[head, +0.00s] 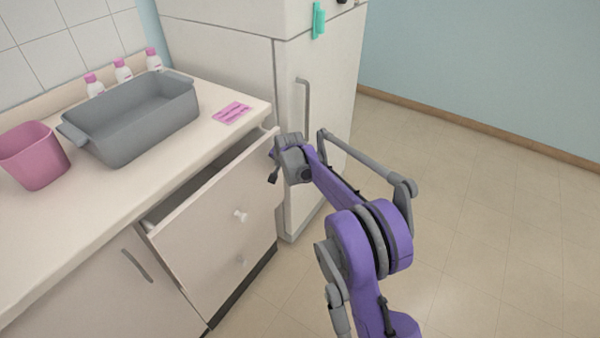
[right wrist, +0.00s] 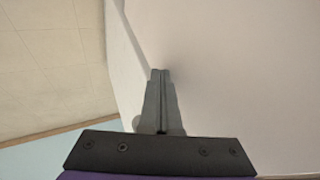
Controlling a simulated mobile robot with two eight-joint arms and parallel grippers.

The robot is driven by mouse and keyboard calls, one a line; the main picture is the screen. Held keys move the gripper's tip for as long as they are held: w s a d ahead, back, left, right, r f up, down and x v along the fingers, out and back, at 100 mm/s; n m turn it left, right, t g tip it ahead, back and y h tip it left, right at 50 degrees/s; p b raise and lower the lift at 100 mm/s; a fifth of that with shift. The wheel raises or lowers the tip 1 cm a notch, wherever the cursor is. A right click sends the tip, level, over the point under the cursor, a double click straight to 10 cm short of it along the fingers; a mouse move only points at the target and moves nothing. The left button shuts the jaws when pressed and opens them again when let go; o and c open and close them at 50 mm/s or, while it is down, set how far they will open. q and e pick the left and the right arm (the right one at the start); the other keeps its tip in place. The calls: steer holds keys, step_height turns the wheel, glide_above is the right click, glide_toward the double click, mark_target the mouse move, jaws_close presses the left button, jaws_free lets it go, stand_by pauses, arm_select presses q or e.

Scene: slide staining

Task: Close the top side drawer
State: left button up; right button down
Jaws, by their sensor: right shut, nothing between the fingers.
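The top side drawer (head: 205,225) stands open, its pale front pulled out from the counter, with a dark gap behind its top edge. A white knob (head: 240,215) sits on its front. My right gripper (head: 273,172) is at the far right end of the drawer front, by its upper corner. In the right wrist view my right gripper's fingers (right wrist: 160,78) are shut together and empty, pointing at a plain pale surface. Whether they touch it I cannot tell. My left gripper is not in view.
A grey basin (head: 135,120), a pink bin (head: 33,155), several pink-capped bottles (head: 123,72) and a pink card (head: 232,113) stand or lie on the counter (head: 60,240). A fridge (head: 330,100) stands right behind the drawer. The floor at right is clear.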

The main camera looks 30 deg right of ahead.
steer(key=w+a, duration=0.2)
steer(key=w, duration=0.4)
steer(key=shift+a+r, duration=0.15)
steer(key=shift+a, duration=0.1)
steer(key=shift+w, duration=0.15)
